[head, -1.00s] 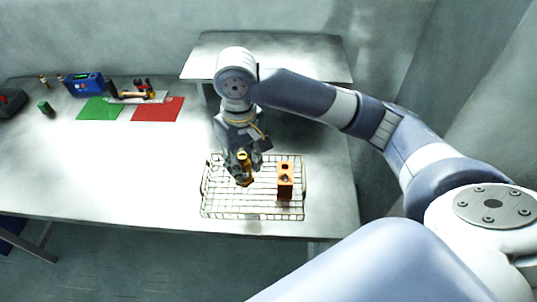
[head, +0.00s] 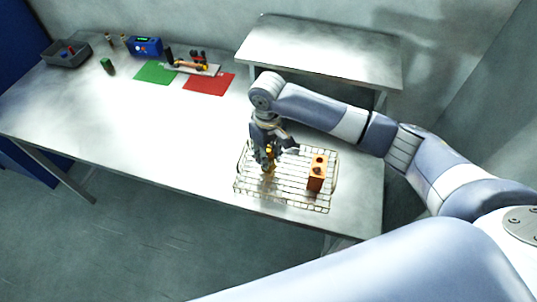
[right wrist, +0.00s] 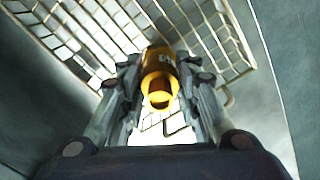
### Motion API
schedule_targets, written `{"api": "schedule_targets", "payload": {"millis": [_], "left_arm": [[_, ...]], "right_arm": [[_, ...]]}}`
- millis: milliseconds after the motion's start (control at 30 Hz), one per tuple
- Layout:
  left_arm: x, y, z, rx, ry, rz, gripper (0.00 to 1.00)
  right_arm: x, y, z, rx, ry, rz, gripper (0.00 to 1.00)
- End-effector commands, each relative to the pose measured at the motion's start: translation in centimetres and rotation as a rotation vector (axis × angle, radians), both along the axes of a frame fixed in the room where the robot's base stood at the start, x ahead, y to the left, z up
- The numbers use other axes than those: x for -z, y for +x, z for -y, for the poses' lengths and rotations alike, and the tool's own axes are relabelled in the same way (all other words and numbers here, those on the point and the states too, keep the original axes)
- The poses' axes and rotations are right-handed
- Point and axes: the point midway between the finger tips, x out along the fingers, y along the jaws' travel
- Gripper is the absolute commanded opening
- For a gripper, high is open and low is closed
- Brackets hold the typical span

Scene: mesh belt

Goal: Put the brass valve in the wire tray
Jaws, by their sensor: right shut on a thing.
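The brass valve (head: 269,163) is a small golden piece held upright in my right gripper (head: 271,158). The gripper is shut on it, over the left half of the wire tray (head: 286,203). In the right wrist view, the valve (right wrist: 160,77) sits between the two fingers, with the tray's mesh (right wrist: 112,22) beyond it. I cannot tell whether the valve's lower end touches the mesh. My left gripper is not in view.
An orange block with dark holes (head: 317,175) stands in the tray's right part. Green (head: 155,72) and red (head: 209,83) mats, tools, a blue device (head: 146,46) and a grey bin (head: 66,54) lie farther back. The table's left middle is clear.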

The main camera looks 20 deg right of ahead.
Motion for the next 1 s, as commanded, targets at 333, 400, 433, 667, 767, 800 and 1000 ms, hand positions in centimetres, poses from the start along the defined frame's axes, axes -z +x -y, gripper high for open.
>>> {"api": "schedule_targets", "payload": {"millis": [333,400,433,667,767,800,1000], "left_arm": [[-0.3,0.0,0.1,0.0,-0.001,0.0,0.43],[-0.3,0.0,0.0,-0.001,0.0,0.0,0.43],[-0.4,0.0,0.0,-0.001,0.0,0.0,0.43],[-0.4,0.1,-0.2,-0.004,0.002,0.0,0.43],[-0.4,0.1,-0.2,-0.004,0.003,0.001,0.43],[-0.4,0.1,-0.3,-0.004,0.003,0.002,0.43],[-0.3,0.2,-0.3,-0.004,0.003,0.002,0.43]], "right_arm": [[1.3,0.1,0.0,0.0,0.001,0.004,0.0],[1.3,0.1,0.0,0.001,0.001,0.004,0.0],[1.4,0.1,0.0,0.001,0.0,0.003,0.0],[1.6,0.0,0.0,0.001,0.0,0.002,0.5],[1.6,0.0,0.0,0.001,0.0,0.002,0.5],[1.6,0.0,0.0,0.001,0.0,0.002,0.5],[1.2,0.1,0.0,0.0,0.0,0.003,0.5]]}}
